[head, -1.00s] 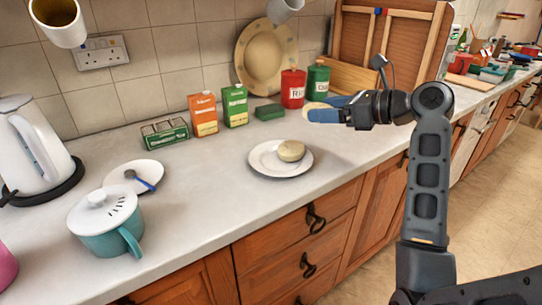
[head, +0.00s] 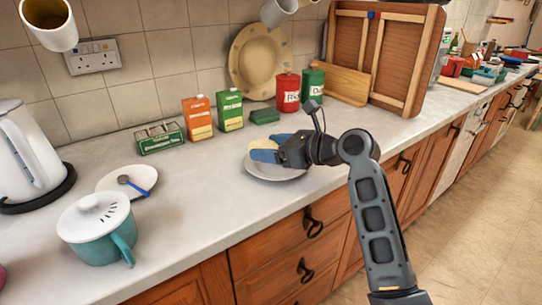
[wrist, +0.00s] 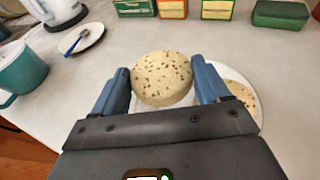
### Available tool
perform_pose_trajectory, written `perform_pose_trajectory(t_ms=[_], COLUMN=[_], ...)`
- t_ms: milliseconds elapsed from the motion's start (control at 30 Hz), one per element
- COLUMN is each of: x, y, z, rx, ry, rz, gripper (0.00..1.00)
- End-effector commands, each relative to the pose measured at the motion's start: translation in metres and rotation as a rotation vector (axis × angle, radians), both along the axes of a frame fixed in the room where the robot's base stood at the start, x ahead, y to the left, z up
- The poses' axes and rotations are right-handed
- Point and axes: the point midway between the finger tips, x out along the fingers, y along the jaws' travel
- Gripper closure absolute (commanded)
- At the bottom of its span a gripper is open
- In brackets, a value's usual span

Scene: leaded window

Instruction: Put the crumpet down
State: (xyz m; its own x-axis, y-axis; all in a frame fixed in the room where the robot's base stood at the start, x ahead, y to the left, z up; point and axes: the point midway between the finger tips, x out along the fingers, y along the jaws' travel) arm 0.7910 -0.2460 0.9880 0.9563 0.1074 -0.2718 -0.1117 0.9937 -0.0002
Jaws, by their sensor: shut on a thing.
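My gripper (head: 266,148) is over the white plate (head: 272,176) on the counter, its blue fingers shut on a pale round crumpet (wrist: 162,78). In the wrist view the crumpet sits between the two fingers, its speckled face toward the camera. A second crumpet (wrist: 241,96) lies on the plate, partly hidden behind the right finger. In the head view my gripper hides that second crumpet. I cannot tell whether the held crumpet touches the plate.
A small plate with a blue-handled utensil (head: 130,183), a teal lidded pot (head: 98,230) and a white kettle (head: 28,155) stand to the left. Orange (head: 198,118) and green (head: 229,110) cartons and a green box (head: 265,116) stand behind. Counter between is clear.

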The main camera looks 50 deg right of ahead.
Motion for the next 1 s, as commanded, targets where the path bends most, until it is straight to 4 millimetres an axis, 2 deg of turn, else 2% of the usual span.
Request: perform_pose_trajectory(t_ms=[33,167,433,967,1000], x=[-0.001,0.0,0.0,0.0,-0.001], y=[0.0,0.0,0.0,0.0,0.0], z=[-0.011,-0.023,-0.023,-0.036,-0.036], rx=[0.003,0.0,0.0,0.002,0.003], ry=[0.003,0.002,0.001,0.003,0.004], rz=[-0.001,-0.001,0.0,0.0,0.0], gripper=[0.6,0.6,0.6,0.6,0.21])
